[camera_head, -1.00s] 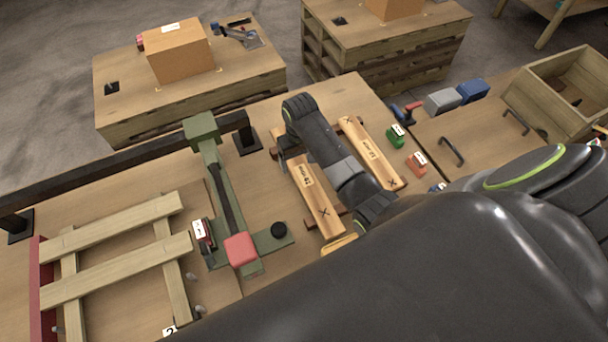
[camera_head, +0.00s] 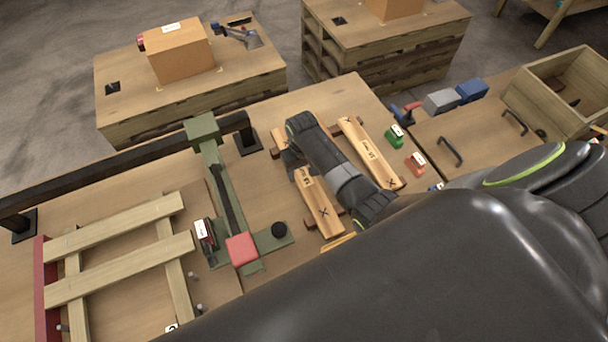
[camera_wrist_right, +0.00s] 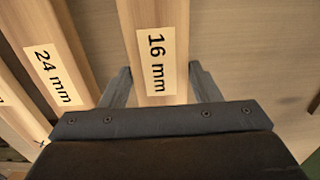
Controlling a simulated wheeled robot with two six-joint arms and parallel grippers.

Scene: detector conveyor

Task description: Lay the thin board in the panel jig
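The thin board, labelled 16 mm (camera_wrist_right: 158,60), lies between the fingers of my right gripper (camera_wrist_right: 162,75) in the right wrist view. The fingertips are close beside both edges; I see no clear grip. In the head view this board (camera_head: 318,203) rests on the rack left of my right forearm, which hides part of it, and the gripper is at its far half (camera_head: 288,158). A thicker board labelled 24 mm (camera_wrist_right: 50,75) lies beside it. The panel jig appears to be the slatted frame (camera_head: 120,265) with a red edge at the left. My left gripper is out of view.
A green device (camera_head: 212,165) with a red block (camera_head: 241,249) stands between jig and boards. Another board (camera_head: 370,155) lies right of my forearm. Green (camera_head: 394,136) and orange (camera_head: 415,163) tagged pieces lie beyond it. A dark rail (camera_head: 110,165) runs behind the jig.

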